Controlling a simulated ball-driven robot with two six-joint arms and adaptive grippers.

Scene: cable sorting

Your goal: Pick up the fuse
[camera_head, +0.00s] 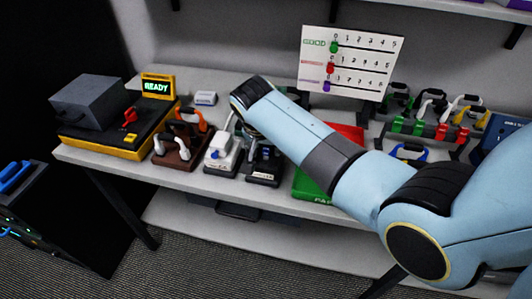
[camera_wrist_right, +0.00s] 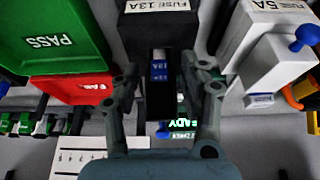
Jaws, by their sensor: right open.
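A black box labelled FUSE 13A (camera_wrist_right: 160,17) stands between white and green items in the right wrist view, and its front shows in the head view (camera_head: 264,172). A small dark piece with a blue, lettered band, apparently the fuse (camera_wrist_right: 159,73), shows at this box. My right gripper (camera_wrist_right: 164,84) is open, with one finger on each side of that piece. No clear contact shows. In the head view my right gripper is mostly hidden behind my own arm, above the boxes. My left gripper is not in view.
A white box labelled 5A (camera_wrist_right: 268,48) with a blue knob stands close beside the black one. Green PASS (camera_wrist_right: 78,38) and red (camera_wrist_right: 75,90) bins are on the other side. A yellow-black station with a READY display (camera_head: 157,87) and cable racks (camera_head: 425,130) fill the table.

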